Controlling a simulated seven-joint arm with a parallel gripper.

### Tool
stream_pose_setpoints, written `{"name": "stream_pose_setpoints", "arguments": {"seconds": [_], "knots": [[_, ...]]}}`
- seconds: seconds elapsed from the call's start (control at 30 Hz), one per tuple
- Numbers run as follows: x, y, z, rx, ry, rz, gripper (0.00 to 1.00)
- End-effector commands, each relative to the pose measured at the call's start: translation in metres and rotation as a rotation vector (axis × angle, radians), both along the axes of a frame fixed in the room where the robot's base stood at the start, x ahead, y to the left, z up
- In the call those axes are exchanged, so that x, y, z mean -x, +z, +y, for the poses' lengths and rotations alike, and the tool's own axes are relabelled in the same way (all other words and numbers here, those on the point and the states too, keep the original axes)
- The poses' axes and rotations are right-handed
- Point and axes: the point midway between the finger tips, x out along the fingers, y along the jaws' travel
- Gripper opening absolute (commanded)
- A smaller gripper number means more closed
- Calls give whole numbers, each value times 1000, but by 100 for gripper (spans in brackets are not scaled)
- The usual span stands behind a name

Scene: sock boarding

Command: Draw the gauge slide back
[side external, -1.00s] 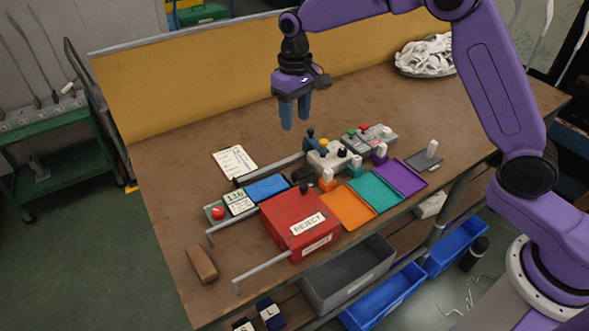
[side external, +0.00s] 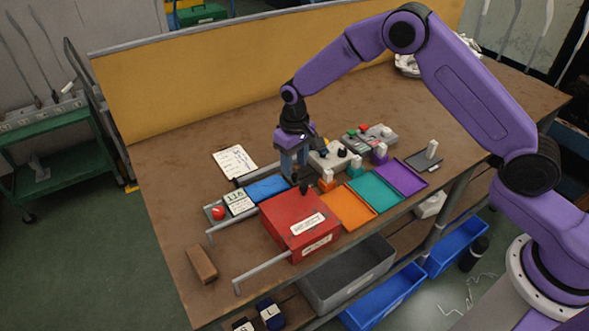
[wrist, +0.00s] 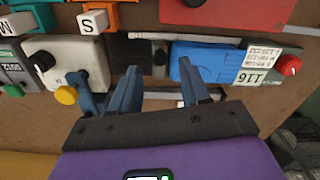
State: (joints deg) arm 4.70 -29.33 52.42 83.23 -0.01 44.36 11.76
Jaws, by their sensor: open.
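My gripper (side external: 295,172) is low over the fixture in the middle of the bench, fingers pointing down. A dark block (wrist: 130,52), which seems to be the gauge slide, sits by grey rails left of the fingertips. A blue flat piece (wrist: 205,62) lies right of it, beside a numbered display (wrist: 257,77). The blue piece also shows in the side view (side external: 267,188). My gripper partly hides the slide area there; contact cannot be told.
A red REJECT box (side external: 285,225) stands in front of the fixture. Orange (side external: 346,207), teal (side external: 374,193) and purple (side external: 401,177) trays lie to the right.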

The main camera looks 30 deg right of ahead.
Motion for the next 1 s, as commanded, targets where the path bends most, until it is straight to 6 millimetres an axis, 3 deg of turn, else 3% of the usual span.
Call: {"name": "stream_pose_setpoints", "arguments": {"seconds": [0.2,0.6,0.73,0.77,0.9,1.0], "knots": [[0,-25,0,0,0,2,46],[0,-30,0,0,-1,-1,46],[0,-30,0,0,-1,-1,4],[0,-30,0,0,-1,-1,0],[0,-30,-1,0,-1,0,0],[-1,-30,-12,0,-5,0,0]]}}
